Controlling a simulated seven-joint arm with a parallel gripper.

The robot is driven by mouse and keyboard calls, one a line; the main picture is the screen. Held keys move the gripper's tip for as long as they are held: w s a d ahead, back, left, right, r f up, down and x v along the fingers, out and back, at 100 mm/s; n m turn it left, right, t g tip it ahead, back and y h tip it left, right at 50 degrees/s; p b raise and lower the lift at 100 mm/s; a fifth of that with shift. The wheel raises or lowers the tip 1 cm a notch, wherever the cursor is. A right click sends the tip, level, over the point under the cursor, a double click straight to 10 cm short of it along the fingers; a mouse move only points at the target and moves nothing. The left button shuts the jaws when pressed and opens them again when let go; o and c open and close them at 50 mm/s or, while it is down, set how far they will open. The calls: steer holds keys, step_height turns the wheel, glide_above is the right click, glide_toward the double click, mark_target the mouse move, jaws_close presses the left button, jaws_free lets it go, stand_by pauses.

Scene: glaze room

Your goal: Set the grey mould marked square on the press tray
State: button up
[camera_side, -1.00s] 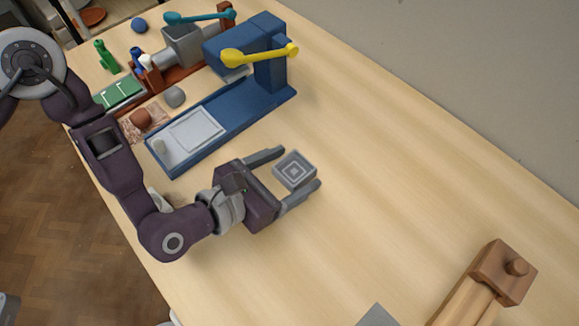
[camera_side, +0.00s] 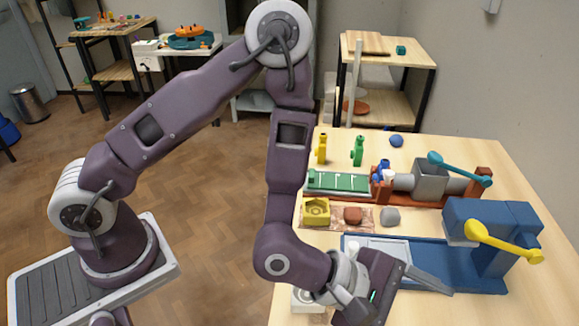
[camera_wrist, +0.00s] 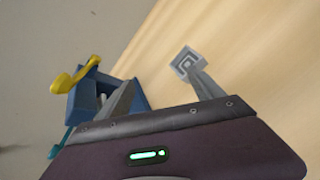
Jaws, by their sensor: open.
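The grey mould (camera_wrist: 179,54), marked with nested squares, lies on the table in the wrist view, just beyond the tip of my right-hand finger, which overlaps its near edge. I cannot see it in the side view. My gripper (camera_wrist: 160,80) is open, its two fingers apart with nothing held between them. In the side view my gripper (camera_side: 425,300) is at the bottom, partly cut off, in front of the blue press (camera_side: 490,232). The pale press tray (camera_side: 376,247) lies in the press's bed, its near part hidden by my gripper.
A yellow lever (camera_side: 503,243) sticks out from the press. A pale block (camera_side: 307,298) stands left of my gripper. Behind the press are a yellow mould (camera_side: 317,211), a brown lump (camera_side: 352,215), a grey lump (camera_side: 390,216) and a teal-handled machine (camera_side: 431,180). Bare table lies around the grey mould.

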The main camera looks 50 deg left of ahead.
steer(key=a+r+m+y, duration=0.3)
steer(key=a+r+m, duration=0.4)
steer(key=a, duration=0.4)
steer(key=a+r+m+y, duration=0.3)
steer(key=a+r+m, duration=0.35)
steer(key=a, duration=0.45)
steer(key=s+a+r+m+g+y, duration=0.1)
steer(key=s+a+r+m+y, duration=0.1)
steer(key=s+a, duration=0.6)
steer(key=shift+s+a+r+m+g+y, duration=0.2)
steer(key=shift+s+r+m+g+y, duration=0.1)
steer(key=shift+s+r+m, duration=0.55)
steer(key=shift+o, duration=0.4)
steer(key=s+a+m+g, duration=0.1)
steer(key=s+a, duration=0.1)
steer(key=s, duration=0.4)
steer(key=shift+s+a+m, duration=0.2)
steer(key=shift+s+m, duration=0.05)
steer(key=shift+m, duration=0.15)
